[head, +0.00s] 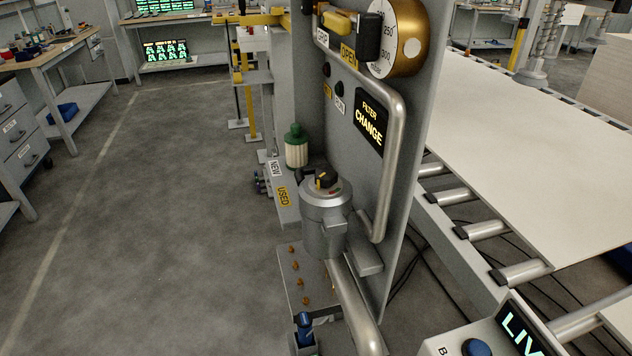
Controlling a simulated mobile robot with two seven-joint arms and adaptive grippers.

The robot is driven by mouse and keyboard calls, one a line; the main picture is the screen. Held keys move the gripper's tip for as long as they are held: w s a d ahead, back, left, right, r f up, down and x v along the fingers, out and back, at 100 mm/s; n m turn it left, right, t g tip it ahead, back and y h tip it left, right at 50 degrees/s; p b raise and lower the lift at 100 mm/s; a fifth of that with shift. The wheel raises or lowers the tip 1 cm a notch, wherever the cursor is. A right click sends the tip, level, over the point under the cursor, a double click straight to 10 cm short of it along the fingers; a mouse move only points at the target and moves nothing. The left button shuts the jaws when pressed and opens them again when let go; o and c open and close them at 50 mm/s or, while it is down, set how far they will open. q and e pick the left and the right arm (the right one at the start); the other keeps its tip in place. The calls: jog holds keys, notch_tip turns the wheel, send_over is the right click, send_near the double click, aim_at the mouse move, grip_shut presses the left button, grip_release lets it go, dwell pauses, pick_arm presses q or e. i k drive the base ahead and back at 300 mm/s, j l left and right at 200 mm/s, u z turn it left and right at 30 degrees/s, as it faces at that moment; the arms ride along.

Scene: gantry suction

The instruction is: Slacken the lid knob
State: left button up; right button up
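The lid knob (325,179) is black with a yellow mark and sits on top of the round silver lid (326,193). A small red and green marking shows on the lid beside the knob. The lid rests on the grey metal canister (322,235), which stands upright against the grey panel (408,120). Nothing touches the knob. Neither of my grippers is in view.
A silver pipe (395,150) bends close to the canister's right; another pipe (355,305) runs below. A white filter with a green cap (296,147) stands behind, near the NEW and USED labels. A roller conveyor (480,230) lies right. Open floor (170,220) is left.

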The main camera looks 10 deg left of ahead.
aim_at(325, 176)
jog(key=k+z, duration=0.25)
jog(key=z, duration=0.2)
jog(key=k+l+z, duration=0.1)
jog(key=z, duration=0.3)
jog(key=j+z, duration=0.45)
jog(key=j, duration=0.25)
jog(key=j+z, duration=0.45)
jog(key=j, duration=0.85)
jog(key=k+j, duration=0.15)
jog(key=j, duration=0.95)
jog(key=k, duration=0.05)
